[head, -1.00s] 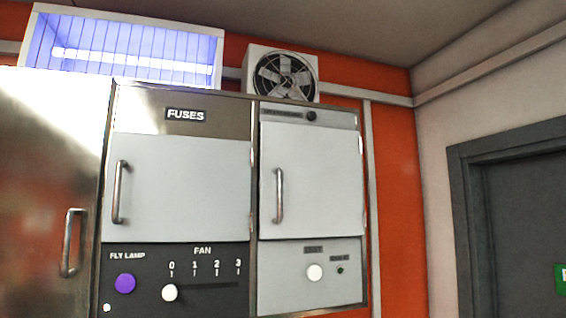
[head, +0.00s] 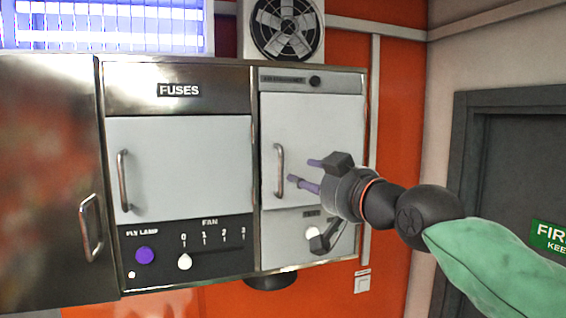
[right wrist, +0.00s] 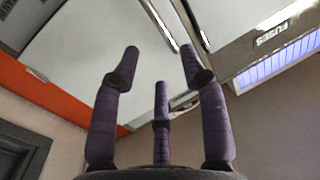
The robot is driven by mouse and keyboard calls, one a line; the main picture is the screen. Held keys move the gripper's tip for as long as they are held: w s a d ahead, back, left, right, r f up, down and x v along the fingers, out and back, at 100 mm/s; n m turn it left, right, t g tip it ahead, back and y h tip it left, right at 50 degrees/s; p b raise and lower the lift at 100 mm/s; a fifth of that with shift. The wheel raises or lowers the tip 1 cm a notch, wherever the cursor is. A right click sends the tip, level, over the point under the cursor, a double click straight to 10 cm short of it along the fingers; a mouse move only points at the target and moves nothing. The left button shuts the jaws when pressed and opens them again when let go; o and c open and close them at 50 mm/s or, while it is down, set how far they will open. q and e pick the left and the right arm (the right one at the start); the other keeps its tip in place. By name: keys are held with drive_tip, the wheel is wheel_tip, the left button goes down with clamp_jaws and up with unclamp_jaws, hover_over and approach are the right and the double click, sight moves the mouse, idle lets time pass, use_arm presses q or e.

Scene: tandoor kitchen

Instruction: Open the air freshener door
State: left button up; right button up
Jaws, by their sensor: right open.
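The air freshener door (head: 325,125) is a pale grey panel at the right of the wall cabinet, under a small dark label strip with a black knob. It looks closed. Its vertical metal handle (head: 279,170) is on its left side. My right gripper (head: 306,185) is in front of the door's lower part, just right of the handle, with its purple fingers spread and pointing left. In the right wrist view the open fingers (right wrist: 160,60) point toward the pale door (right wrist: 85,50), and a metal bar that looks like the handle (right wrist: 162,22) lies beyond them. My left gripper is out of view.
The fuses door (head: 185,165) with its own handle is to the left, above a dark panel with a fan slider (head: 185,262) and purple button (head: 146,256). A metal door (head: 50,150) is further left. A fan (head: 284,28) sits above.

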drive_tip(key=p+x, duration=0.3)
drive_tip(key=x, duration=0.7)
drive_tip(key=shift+w+a+f, duration=0.1)
drive_tip(key=shift+w+f, duration=0.05)
drive_tip(key=shift+w, duration=0.1)
clamp_jaws()
